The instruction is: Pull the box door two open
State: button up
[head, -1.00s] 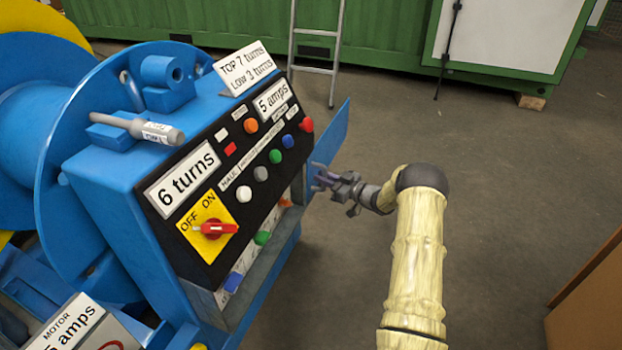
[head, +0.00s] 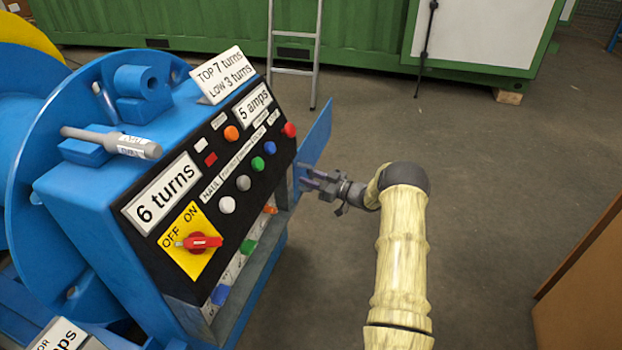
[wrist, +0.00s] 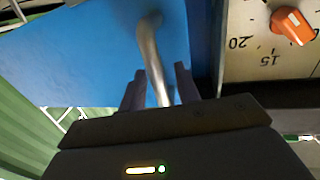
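The box door is a blue panel (head: 317,135) that stands swung out at the far right end of the blue control box (head: 95,195). In the wrist view the door (wrist: 85,55) fills the upper left, with a bent metal handle (wrist: 149,50) on its face. My gripper (head: 308,177) is beside the box's open front, close to the door. In the wrist view my gripper (wrist: 160,88) has its two fingers apart, one on each side of the handle. Gaps show between the handle and both fingers. The handle is hidden in the head view.
The box's open compartment holds coloured knobs; an orange knob (wrist: 293,25) on a dial plate is right of the door. A red switch (head: 199,242) and several buttons are on the panel above. A ladder (head: 293,60) stands behind. A brown board (head: 580,290) is at right; the floor between is clear.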

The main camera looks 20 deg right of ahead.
jog(key=p+v, duration=0.5)
jog(key=v, duration=1.2)
jog(key=shift+s+d, duration=0.15)
jog(key=shift+d, duration=0.05)
